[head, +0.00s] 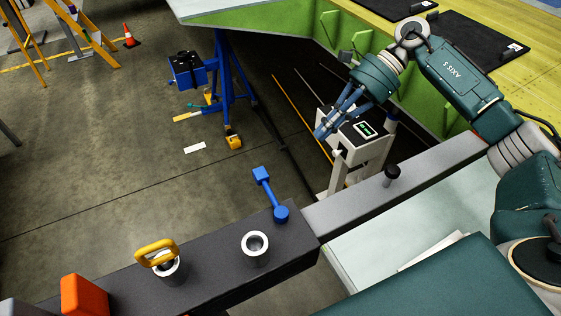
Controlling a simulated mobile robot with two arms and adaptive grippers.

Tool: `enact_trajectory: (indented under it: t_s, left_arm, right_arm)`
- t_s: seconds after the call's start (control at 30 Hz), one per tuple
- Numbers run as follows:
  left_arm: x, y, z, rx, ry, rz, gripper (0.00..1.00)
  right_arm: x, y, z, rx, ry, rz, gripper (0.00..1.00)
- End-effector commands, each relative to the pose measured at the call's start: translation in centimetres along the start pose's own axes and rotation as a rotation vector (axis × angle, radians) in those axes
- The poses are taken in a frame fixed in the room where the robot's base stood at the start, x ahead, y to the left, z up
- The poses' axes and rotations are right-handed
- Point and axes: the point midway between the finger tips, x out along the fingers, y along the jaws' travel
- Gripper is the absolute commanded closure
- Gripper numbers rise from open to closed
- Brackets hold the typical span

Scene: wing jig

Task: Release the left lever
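A blue lever (264,183) stands on the dark grey beam (210,262) near the middle of the head view. Its round base is at the beam's right end and its square head points up and slightly left, past the beam's far edge. My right gripper (326,128) hangs to the right of the lever and farther back, well apart from it, above a white stand. Its fingers lie close together in this view, so I cannot tell whether it is open or shut. No object shows between them. My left gripper is not in view.
A yellow handle (157,252) in a metal socket, an empty metal ring (255,245) and an orange block (84,295) sit on the beam. A black knob (392,173) stands on the lighter beam section. Behind are a white stand with a display (366,129) and a blue stand (227,90).

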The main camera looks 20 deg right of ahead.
Motion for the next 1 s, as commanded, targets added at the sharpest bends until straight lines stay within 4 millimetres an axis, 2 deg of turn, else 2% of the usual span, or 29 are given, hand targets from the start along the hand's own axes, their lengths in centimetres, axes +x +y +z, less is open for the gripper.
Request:
enact_trajectory:
  t_s: [0.17, 0.57, 0.7, 1.0]
  left_arm:
    - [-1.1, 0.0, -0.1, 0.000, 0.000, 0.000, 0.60]
    - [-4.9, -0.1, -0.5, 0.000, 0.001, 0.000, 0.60]
    - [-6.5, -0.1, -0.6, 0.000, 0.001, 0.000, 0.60]
    - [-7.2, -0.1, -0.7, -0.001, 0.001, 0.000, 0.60]
  right_arm:
    - [1.8, 0.1, 0.2, 0.002, 0.000, 0.006, 1.00]
    - [10.0, 0.2, 0.4, 0.001, -0.002, 0.005, 1.00]
    - [11.4, 0.1, 2.1, -0.001, -0.002, 0.003, 1.00]
    - [12.8, 0.0, 2.8, 0.001, 0.000, 0.000, 1.00]
